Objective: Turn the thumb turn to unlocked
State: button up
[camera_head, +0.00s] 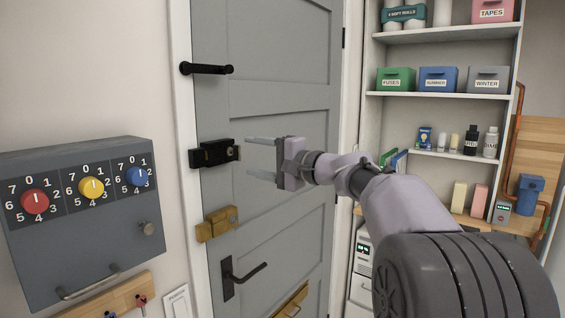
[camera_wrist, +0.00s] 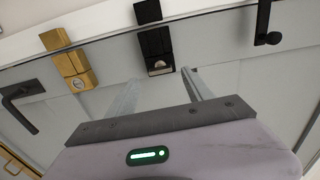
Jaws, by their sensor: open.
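A black lock box (camera_head: 208,155) is mounted on the left edge of the grey door (camera_head: 270,105). A small silver thumb turn (camera_head: 232,152) sits on its right part; its exact angle is too small to tell. In the wrist view the black lock (camera_wrist: 152,38) is upper centre, with the thumb turn (camera_wrist: 160,66) at its lower end. My gripper (camera_head: 249,156) is open and empty, its two fingers pointing left at the thumb turn, one above the other. The fingertips look a short way from it. In the wrist view my gripper (camera_wrist: 158,78) has its fingers apart below the lock.
A brass lock (camera_head: 217,224) is below the black one, with a black lever handle (camera_head: 240,275) under it. A grey dial box (camera_head: 85,225) hangs on the left wall. Shelves (camera_head: 445,95) with bins stand right.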

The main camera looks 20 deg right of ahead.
jog(key=v, duration=1.3)
jog(key=shift+s+p, duration=0.3)
jog(key=shift+d, duration=0.15)
jog(key=s+a+f+n+g+h, duration=0.25)
jog(key=s+a+f+g, duration=0.45)
jog(key=s+a+f, duration=0.8)
jog(key=s+f+n+g+h, duration=0.2)
jog(key=s+f+n+h, duration=0.2)
jog(key=s+f, duration=0.8)
jog(key=s+h, duration=0.1)
jog(key=s, duration=0.2)
jog(key=shift+d+f+h, duration=0.1)
jog(key=shift+h, duration=0.15)
